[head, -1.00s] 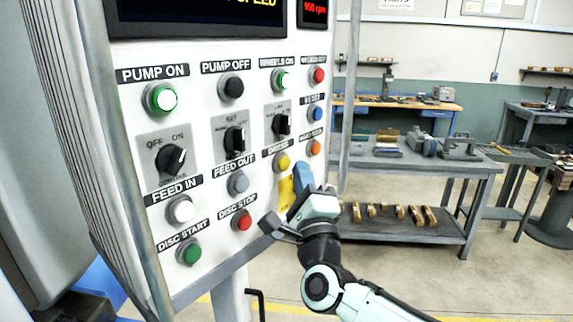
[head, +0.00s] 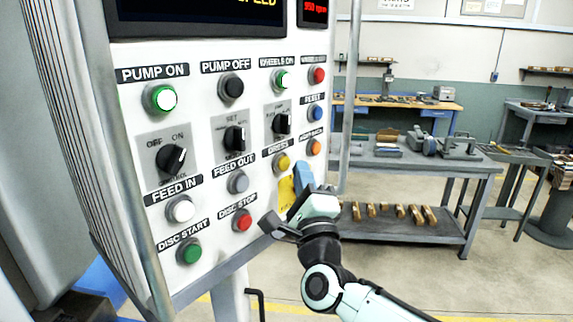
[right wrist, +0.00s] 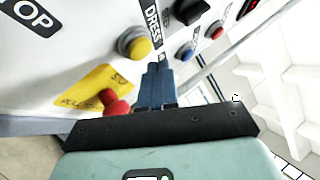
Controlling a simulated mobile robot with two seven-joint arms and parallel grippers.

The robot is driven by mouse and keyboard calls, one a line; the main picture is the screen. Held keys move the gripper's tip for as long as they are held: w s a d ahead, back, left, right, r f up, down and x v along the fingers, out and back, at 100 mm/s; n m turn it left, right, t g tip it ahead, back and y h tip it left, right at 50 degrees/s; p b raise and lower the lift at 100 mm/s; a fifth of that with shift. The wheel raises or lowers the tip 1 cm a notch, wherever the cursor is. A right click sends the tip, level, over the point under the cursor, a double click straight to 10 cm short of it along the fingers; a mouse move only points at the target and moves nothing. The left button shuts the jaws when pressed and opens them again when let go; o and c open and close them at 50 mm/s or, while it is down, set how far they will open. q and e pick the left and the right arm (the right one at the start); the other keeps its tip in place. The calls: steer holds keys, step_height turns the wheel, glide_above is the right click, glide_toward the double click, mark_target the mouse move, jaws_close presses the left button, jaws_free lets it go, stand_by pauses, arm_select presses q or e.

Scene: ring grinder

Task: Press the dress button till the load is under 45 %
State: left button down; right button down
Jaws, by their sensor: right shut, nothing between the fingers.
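The yellow dress button (head: 283,163) is on the white control panel (head: 205,110), under its DRESS label. It also shows in the right wrist view (right wrist: 135,43), beside the DRESS label (right wrist: 153,25). My right gripper (head: 301,172) is shut and empty, with its blue fingers just right of and below the button. In the right wrist view its fingertips (right wrist: 158,68) appear right of the yellow button and below the label, apart from the button in the picture. The depth gap to the panel is unclear. No load reading shows; the upper display (head: 200,15) is cut off. My left gripper is not in view.
A red mushroom button (right wrist: 115,103) on a yellow plate (right wrist: 90,92) sits close to the fingers. A black knob (right wrist: 190,10), a blue button (right wrist: 186,50) and an orange button (head: 313,147) are nearby. A grey post (head: 350,100) stands right of the panel.

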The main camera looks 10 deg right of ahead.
steer(key=shift+w+a, duration=0.1)
stand_by(0.6)
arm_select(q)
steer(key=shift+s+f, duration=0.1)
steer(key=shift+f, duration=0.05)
arm_select(e)
steer(key=shift+w+a, duration=0.2)
steer(key=shift+w, duration=0.05)
steer(key=shift+w+a, duration=0.35)
stand_by(0.9)
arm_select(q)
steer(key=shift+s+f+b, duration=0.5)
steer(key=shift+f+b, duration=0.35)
arm_select(e)
steer(key=shift+s+d, duration=0.55)
steer(key=shift+s, duration=0.2)
steer(key=shift+w, duration=0.1)
